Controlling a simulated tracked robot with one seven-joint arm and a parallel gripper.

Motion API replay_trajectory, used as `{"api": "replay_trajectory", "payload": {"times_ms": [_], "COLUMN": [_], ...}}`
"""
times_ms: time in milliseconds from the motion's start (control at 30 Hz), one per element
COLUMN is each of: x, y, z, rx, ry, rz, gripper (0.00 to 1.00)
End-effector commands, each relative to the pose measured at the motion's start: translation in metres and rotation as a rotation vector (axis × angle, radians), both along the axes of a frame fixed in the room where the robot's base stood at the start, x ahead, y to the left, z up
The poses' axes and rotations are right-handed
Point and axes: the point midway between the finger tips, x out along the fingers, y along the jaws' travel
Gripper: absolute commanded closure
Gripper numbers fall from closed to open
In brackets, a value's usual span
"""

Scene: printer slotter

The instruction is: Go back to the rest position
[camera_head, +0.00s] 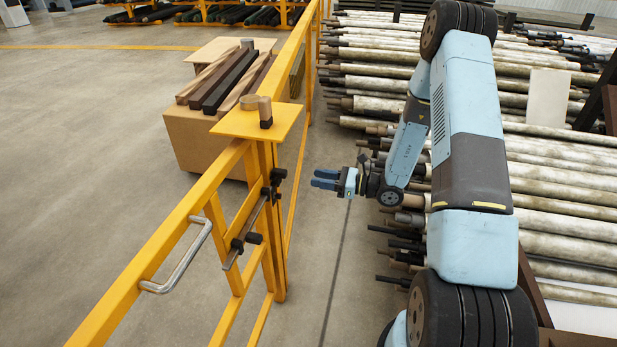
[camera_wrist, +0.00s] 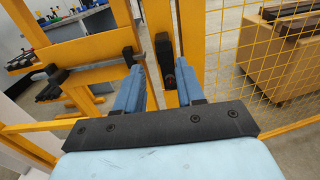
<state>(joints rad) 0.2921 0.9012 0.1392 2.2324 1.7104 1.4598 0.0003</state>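My gripper (camera_head: 316,179) is at the end of my blue-grey arm, in open air to the right of the yellow gate post. It points left toward the post and touches nothing in the head view. In the wrist view, my gripper (camera_wrist: 159,72) shows two blue fingers held apart with nothing between them. Beyond the fingers stands the yellow fence (camera_wrist: 192,40) with a black latch part (camera_wrist: 163,58). My arm is bent, its forearm hanging down and to the left from the elbow at the top right.
The yellow gate (camera_head: 130,288) has a metal handle (camera_head: 183,262) and a sliding bolt (camera_head: 245,232). Stacked rollers (camera_head: 560,185) lie behind my arm. Bare floor (camera_head: 345,270) lies between the gate and the rollers.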

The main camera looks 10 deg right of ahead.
Motion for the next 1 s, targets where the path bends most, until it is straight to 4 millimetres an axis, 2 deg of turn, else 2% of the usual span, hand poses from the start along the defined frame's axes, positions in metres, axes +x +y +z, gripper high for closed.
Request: {"api": "replay_trajectory", "payload": {"times_ms": [200,667,767,1000], "x": [-0.004,-0.004,-0.008,-0.033], "y": [-0.008,-0.007,-0.004,0.008], "z": [0.0,0.003,0.015,0.067], "rx": [0.0,-0.005,-0.025,-0.142], "ry": [0.0,-0.006,-0.03,-0.151], "rz": [0.002,0.009,0.043,0.214], "gripper": [0.62,0.62,0.62,0.62]}}
